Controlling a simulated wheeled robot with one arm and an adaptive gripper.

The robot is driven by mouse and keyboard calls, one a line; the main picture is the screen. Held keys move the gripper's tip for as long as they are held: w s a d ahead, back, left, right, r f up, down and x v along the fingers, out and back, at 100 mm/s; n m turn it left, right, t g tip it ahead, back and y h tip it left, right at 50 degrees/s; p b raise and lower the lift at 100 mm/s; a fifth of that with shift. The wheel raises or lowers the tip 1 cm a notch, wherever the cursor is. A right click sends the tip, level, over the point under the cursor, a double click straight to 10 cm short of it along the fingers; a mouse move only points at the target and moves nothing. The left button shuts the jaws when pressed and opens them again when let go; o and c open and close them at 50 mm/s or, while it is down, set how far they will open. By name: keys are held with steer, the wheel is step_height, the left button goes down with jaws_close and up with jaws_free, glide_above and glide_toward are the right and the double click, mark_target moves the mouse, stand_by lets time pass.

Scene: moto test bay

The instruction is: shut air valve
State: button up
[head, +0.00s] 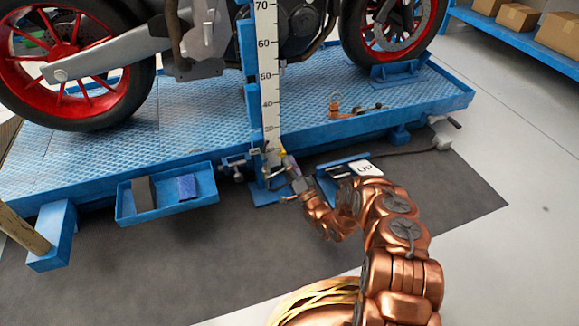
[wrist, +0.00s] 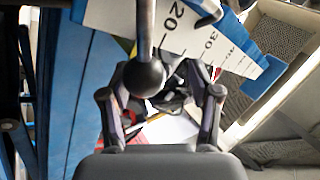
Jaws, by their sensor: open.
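My copper arm reaches to the front edge of the blue lift. My gripper (head: 287,168) is close to the foot of the white measuring scale (head: 268,75). In the wrist view my gripper (wrist: 160,88) has its two fingers spread apart. A dark ball knob on a grey rod (wrist: 143,78) shows in front of the fingers, left of their middle; I cannot tell whether it touches them. Small metal fittings (head: 237,167) sit on the lift's edge left of my gripper. I cannot tell for certain which part is the air valve.
A motorcycle with red wheels (head: 65,55) stands on the blue lift platform (head: 200,100). A blue tray (head: 167,208) juts out at the front left. A pedal unit marked UP (head: 365,168) lies right of my gripper. Clear dark mat (head: 440,205) lies to the right.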

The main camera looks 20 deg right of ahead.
steer(key=shift+r, duration=3.7)
